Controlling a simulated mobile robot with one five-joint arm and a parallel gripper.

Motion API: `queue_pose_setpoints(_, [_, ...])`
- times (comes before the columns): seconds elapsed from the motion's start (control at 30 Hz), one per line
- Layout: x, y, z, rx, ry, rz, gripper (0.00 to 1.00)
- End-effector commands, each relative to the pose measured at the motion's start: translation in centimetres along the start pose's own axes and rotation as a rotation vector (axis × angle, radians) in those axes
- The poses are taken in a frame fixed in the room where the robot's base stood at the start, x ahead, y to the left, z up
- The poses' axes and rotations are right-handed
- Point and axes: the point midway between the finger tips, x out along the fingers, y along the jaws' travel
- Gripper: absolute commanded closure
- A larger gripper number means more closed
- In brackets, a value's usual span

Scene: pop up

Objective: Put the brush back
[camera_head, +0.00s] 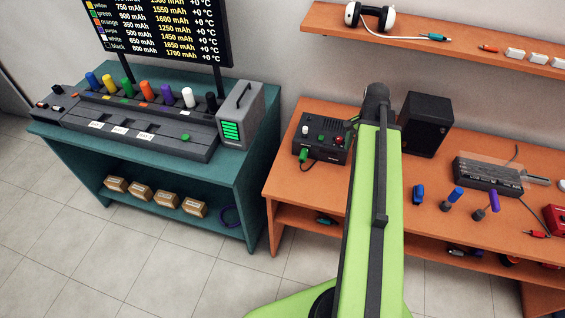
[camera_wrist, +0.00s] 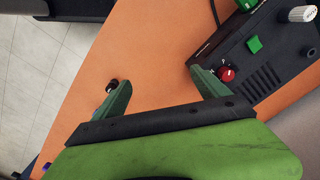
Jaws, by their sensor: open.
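My gripper (camera_wrist: 162,90) is open and empty in the wrist view, its two green fingers apart over the bare orange tabletop. The right finger is beside the dark control box (camera_wrist: 262,62). In the head view my arm hides most of the gripper. I cannot tell for sure which thing is the brush. Two dark-ended tools, one with a blue handle (camera_head: 456,195) and one with a purple handle (camera_head: 493,201), are on the orange workbench (camera_head: 435,236) right of my arm. A small blue object (camera_head: 418,193) is beside them.
The control box also shows left of my arm in the head view (camera_head: 320,146). A black speaker-like box (camera_head: 426,123) and a dark slotted unit (camera_head: 488,175) stand on the bench. A small black piece (camera_wrist: 111,86) lies near the left finger. A teal bench (camera_head: 245,160) is left.

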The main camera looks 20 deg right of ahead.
Motion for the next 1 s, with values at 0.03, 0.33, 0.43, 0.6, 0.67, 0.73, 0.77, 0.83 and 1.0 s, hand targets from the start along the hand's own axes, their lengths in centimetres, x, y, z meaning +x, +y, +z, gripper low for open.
queue_pose_setpoints(0.03, [0.0, -3.3, 4.2, -0.185, 0.000, 0.001, 0.15])
queue_pose_setpoints(0.33, [0.0, -13.6, 24.4, -1.114, 0.000, 0.001, 0.15])
queue_pose_setpoints(0.43, [0.0, -14.5, 28.0, -1.240, 0.000, 0.001, 0.15])
queue_pose_setpoints(0.6, [0.0, -14.8, 29.0, -1.282, 0.000, 0.001, 0.15])
queue_pose_setpoints(0.67, [0.0, -14.8, 28.9, -1.280, 0.000, 0.001, 0.15])
queue_pose_setpoints(0.73, [0.0, -14.8, 28.9, -1.278, 0.000, 0.001, 0.15])
queue_pose_setpoints(0.77, [0.0, -14.8, 28.9, -1.278, 0.000, 0.001, 0.15])
queue_pose_setpoints(0.83, [0.0, -14.8, 28.9, -1.277, 0.000, 0.001, 0.15])
queue_pose_setpoints(1.0, [0.0, -14.8, 28.8, -1.276, 0.000, 0.001, 0.15])
